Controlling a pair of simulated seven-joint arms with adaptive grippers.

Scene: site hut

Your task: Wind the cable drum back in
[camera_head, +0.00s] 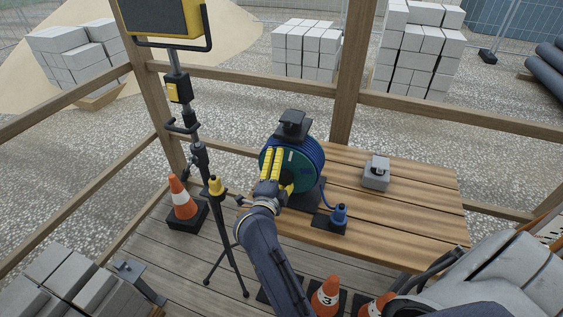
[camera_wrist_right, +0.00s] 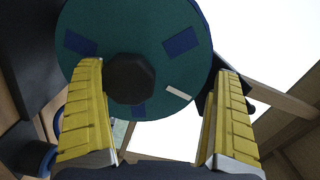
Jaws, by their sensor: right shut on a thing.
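The cable drum (camera_head: 312,150) stands on the wooden table, with blue cable on it, a teal side disc and a black top bracket. A blue plug (camera_head: 339,215) stands on a dark plate at the table's front, with a short run of blue cable from the drum. My right gripper (camera_head: 271,165) has its yellow fingers at the drum's left face. In the right wrist view a dark eight-sided knob (camera_wrist_right: 130,78) on the teal disc shows between the fingers (camera_wrist_right: 158,120). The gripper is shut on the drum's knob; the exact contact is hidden. My left gripper is out of view.
A grey block-shaped box (camera_head: 376,178) sits on the table (camera_head: 420,205), right of the drum. A floodlight stand (camera_head: 200,160) and a traffic cone (camera_head: 181,198) are on the left. More cones (camera_head: 326,297) stand below the table's front edge. The table's right part is clear.

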